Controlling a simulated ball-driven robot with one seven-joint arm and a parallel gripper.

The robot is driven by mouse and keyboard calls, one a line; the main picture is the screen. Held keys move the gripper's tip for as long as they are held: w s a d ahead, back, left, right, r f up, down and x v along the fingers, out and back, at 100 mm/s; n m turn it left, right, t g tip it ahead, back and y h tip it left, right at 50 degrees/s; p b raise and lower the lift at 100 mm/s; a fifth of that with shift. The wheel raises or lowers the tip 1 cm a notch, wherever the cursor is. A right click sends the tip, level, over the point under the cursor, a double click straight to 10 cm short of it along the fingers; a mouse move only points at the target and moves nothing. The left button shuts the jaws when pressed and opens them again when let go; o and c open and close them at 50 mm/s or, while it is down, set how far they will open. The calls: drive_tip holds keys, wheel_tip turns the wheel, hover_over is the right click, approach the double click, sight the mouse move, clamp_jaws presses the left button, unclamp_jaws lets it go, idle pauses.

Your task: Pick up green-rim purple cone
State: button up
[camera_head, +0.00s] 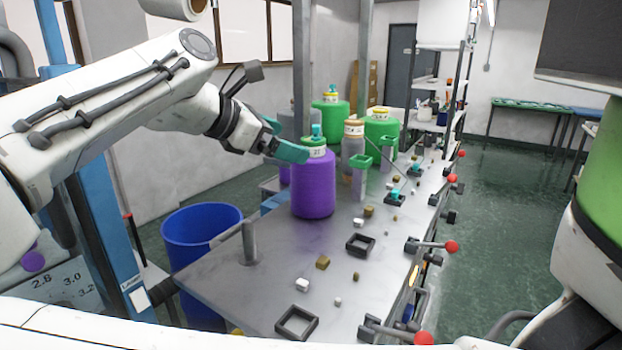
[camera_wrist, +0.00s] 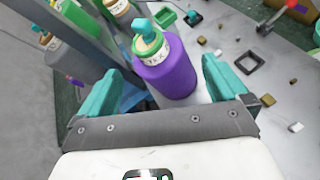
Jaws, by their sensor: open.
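The green-rim purple cone (camera_head: 313,186) stands upright on the grey metal table. It has a green rim with a white label and a teal tip on top. In the wrist view the purple cone (camera_wrist: 169,75) is ahead of my gripper, between the lines of its two teal fingers. My gripper (camera_head: 282,150) comes from the left at the height of the cone's top in the head view, with a finger overlapping its upper left edge. In the wrist view my gripper (camera_wrist: 158,90) is open and empty. I cannot tell whether a finger touches the cone.
Green cones (camera_head: 381,132) and a grey cone (camera_head: 353,145) stand behind the purple one. A metal post (camera_head: 248,240) rises from the table at the left. Black square frames (camera_head: 360,244) and small blocks lie to the right. A blue bin (camera_head: 200,232) stands beside the table.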

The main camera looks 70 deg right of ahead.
sight(308, 146)
drive_tip(key=x, duration=0.2)
drive_tip(key=shift+s+d+f, duration=0.1)
drive_tip(key=shift+s+d, duration=0.1)
drive_tip(key=shift+d, duration=0.1)
drive_tip(key=p+x, duration=0.2)
drive_tip(key=x, duration=0.2)
drive_tip(key=shift+s+d+p, duration=0.1)
drive_tip(key=shift+p, duration=0.3)
drive_tip(key=shift+s+d+f, duration=0.15)
drive_tip(key=shift+d+f, duration=0.15)
drive_tip(key=shift+d, duration=0.05)
drive_tip(key=shift+c, duration=0.5)
drive_tip(key=c, duration=1.3)
drive_tip(key=shift+c, duration=0.4)
drive_tip(key=shift+r, duration=0.2)
